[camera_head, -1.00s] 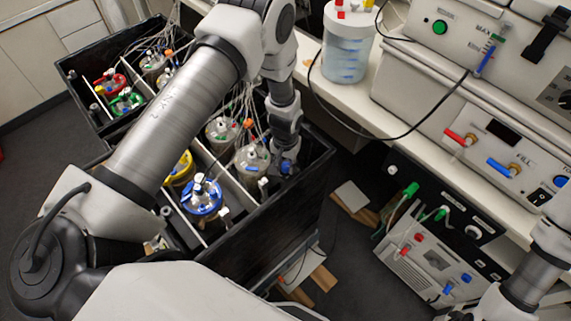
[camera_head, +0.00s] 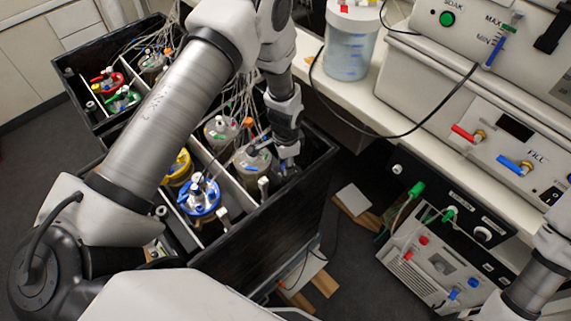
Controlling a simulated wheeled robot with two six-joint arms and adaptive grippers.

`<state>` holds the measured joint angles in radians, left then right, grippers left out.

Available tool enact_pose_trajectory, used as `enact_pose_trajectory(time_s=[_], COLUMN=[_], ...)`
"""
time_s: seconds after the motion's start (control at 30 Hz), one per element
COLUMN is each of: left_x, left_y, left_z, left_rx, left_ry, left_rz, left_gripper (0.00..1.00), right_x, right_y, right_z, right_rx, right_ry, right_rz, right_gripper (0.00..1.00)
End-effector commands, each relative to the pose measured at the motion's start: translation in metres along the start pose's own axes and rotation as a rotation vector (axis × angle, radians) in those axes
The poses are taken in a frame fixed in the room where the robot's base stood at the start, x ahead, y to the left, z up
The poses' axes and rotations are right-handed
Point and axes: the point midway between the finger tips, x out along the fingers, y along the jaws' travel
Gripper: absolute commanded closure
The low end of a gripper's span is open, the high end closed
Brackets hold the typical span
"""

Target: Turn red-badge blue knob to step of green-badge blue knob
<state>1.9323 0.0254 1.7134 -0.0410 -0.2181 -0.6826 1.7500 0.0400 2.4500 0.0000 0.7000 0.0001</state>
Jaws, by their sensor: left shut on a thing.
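My left gripper (camera_head: 287,160) reaches down at the right end of the black crate (camera_head: 268,222), beside a clear vessel. It is shut on a small part that its fingers mostly hide, apparently a blue knob. I cannot make out a red or green badge on any knob. The vessel with the blue lid (camera_head: 200,198) stands in the crate to the left of the gripper, apart from it. My right arm enters at the lower right, and its gripper is out of view.
Floor shows between crate and bench.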

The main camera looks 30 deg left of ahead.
Motion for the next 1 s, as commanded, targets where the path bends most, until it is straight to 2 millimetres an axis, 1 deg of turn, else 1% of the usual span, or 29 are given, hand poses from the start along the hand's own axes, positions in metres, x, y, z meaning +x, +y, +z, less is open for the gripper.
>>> enact_pose_trajectory(time_s=[0.03,0.33,0.83,0.87,0.9,0.93,1.0], left_x=[0.0032,0.0027,0.0024,0.0024,0.0024,0.0023,0.0019], left_y=[0.0011,0.0013,0.0014,0.0015,0.0014,0.0013,0.001], left_z=[0.001,0.0013,0.0015,0.0015,0.0015,0.0014,0.0011], left_rx=[0.027,0.141,0.161,0.161,0.161,0.161,0.161], left_ry=[-0.003,-0.004,-0.004,-0.004,-0.004,-0.004,-0.003], left_rz=[0.002,0.003,0.004,0.004,0.004,0.003,0.003], left_gripper=[1.0,1.0,1.0,0.63,0.49,0.45,0.45], right_x=[0.0028,0.0056,0.0058,0.0058,0.0058,0.0058,0.0057], right_y=[0.0,0.0,0.0,0.0,0.0,0.0001,0.0001], right_z=[0.0,0.0,0.0,0.0,0.0,0.0,0.0], right_rx=[0.0,0.0,0.0,0.0,0.0,0.0,0.0], right_ry=[0.0,0.0,0.0,0.0,0.0,0.0,0.0], right_rz=[0.0,0.0,0.0,0.0,0.0,0.0,0.0], right_gripper=[1.0,1.0,1.0,1.0,1.0,1.0,1.0])
